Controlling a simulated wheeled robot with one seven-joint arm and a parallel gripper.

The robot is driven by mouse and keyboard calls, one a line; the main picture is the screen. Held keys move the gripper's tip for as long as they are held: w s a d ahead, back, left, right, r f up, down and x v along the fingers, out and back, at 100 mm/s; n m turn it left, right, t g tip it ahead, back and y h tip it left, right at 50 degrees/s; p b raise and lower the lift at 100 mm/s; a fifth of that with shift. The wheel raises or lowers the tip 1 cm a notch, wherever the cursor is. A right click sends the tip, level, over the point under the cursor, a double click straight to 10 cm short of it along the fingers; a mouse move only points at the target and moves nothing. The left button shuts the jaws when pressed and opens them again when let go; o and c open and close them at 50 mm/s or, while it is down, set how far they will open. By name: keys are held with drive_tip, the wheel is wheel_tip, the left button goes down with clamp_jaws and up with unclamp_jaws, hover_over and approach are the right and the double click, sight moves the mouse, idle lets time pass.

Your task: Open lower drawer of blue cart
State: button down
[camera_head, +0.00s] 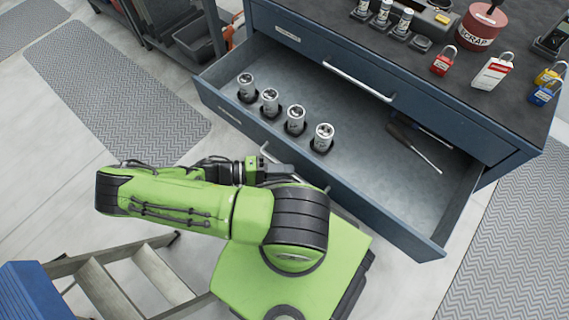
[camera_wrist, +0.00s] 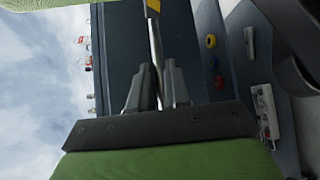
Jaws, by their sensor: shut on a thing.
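The blue cart (camera_head: 400,95) stands at the upper right in the head view. Its lower drawer (camera_head: 330,185) is pulled out toward my arm, while the drawer above it is closed. The lower drawer's handle (camera_head: 267,152) is partly hidden by my arm on the drawer's front. My gripper (camera_wrist: 157,85) is shut on this handle, whose pale bar (camera_wrist: 154,45) runs between the fingers in the wrist view. In the head view the fingertips are hidden behind my arm.
Several silver cylinders (camera_head: 296,119) stand in the drawer, with screwdrivers (camera_head: 415,148) at its right. Padlocks (camera_head: 443,62) and a red scrap can (camera_head: 481,27) are on the cart top. A step stool (camera_head: 125,275) stands at lower left. A grey mat (camera_head: 115,90) lies left.

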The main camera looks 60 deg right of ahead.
drive_tip(key=c, duration=1.2)
unclamp_jaws()
drive_tip(key=shift+o, duration=0.2)
drive_tip(key=p+v, duration=0.1)
drive_tip(key=v, duration=1.4)
drive_tip(key=shift+w+a+p, duration=0.25)
drive_tip(key=shift+w+p, duration=0.05)
drive_tip(key=shift+p, duration=0.05)
drive_tip(key=shift+r, duration=0.1)
